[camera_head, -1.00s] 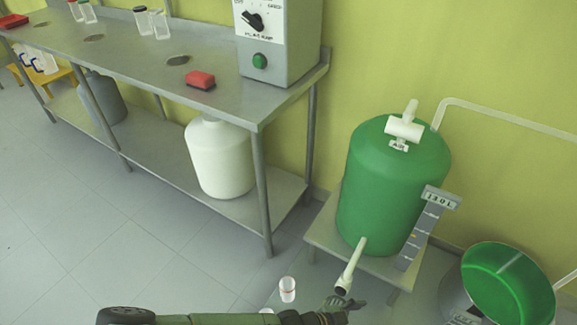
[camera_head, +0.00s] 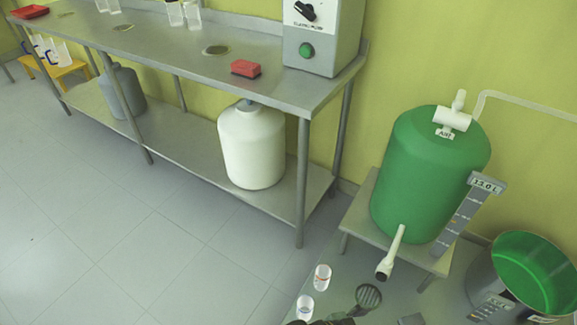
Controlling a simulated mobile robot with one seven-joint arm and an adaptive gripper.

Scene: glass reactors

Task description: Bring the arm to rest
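The rest of my arm is out of view. Just above and to the right of the sliver lies a dark, round, slotted tool (camera_head: 368,297). Two small clear cups, one upper (camera_head: 322,278) and one lower (camera_head: 305,307), stand just above the sliver and to its left.
A green tank (camera_head: 430,175) with a white spout stands on a low stand (camera_head: 357,219). A green-lined vessel (camera_head: 535,270) is at lower right. A metal bench (camera_head: 170,45) holds a red sponge (camera_head: 246,68) and control box (camera_head: 322,45). The floor at left is clear.

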